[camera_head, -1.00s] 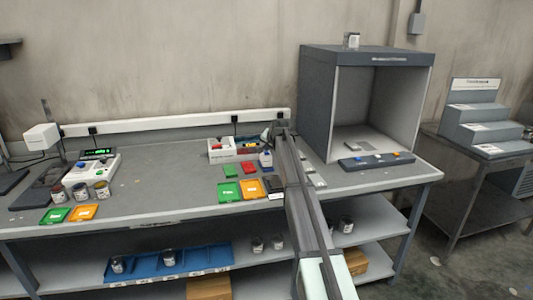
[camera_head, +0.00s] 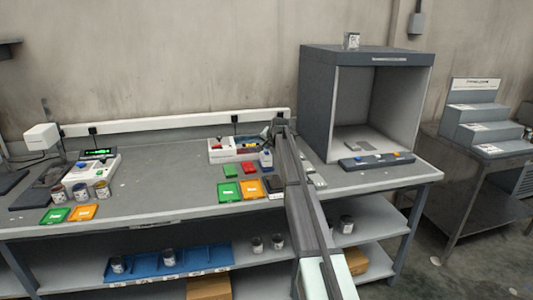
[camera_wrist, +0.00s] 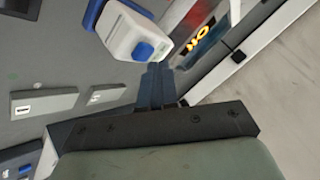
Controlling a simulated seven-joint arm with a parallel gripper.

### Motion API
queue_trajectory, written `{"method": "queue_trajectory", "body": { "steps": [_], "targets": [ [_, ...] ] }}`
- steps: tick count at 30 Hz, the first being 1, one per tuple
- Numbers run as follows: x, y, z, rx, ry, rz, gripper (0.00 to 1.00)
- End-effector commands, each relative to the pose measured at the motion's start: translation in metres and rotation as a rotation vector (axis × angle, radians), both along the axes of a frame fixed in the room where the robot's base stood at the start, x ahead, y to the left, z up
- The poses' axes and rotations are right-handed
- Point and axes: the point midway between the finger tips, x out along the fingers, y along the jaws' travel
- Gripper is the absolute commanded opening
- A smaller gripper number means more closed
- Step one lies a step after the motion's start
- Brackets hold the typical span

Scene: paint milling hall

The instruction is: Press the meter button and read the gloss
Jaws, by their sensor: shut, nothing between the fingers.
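A small white meter (camera_wrist: 130,35) with a blue button (camera_wrist: 143,51) shows in the wrist view. It also shows in the head view (camera_head: 266,160), left of my arm. My gripper (camera_wrist: 158,68) is shut and empty, its dark fingertips together just below the blue button in the wrist picture. I cannot tell whether they touch anything. A lit display (camera_wrist: 197,41) with orange characters lies right of the meter, tilted and partly cut off; I cannot read it surely. In the head view my arm's end hides the fingertips.
A white holder with red parts (camera_head: 221,151) stands behind the meter. Green (camera_head: 229,192) and orange (camera_head: 251,189) cards lie in front. A grey light booth (camera_head: 316,105) stands at the right. Several cans (camera_head: 81,191) stand at the left. The bench (camera_head: 165,185) is clear between.

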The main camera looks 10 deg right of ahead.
Motion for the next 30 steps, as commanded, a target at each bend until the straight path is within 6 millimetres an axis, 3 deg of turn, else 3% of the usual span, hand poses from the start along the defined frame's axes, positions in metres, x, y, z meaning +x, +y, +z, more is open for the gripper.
{"method": "queue_trajectory", "body": {
  "steps": [17,30],
  "targets": [
    [0.0,0.0,0.009,0.0,0.0,0.0,0.0],
    [0.001,0.0,0.041,-0.001,-0.001,0.0,0.0]
  ]
}}
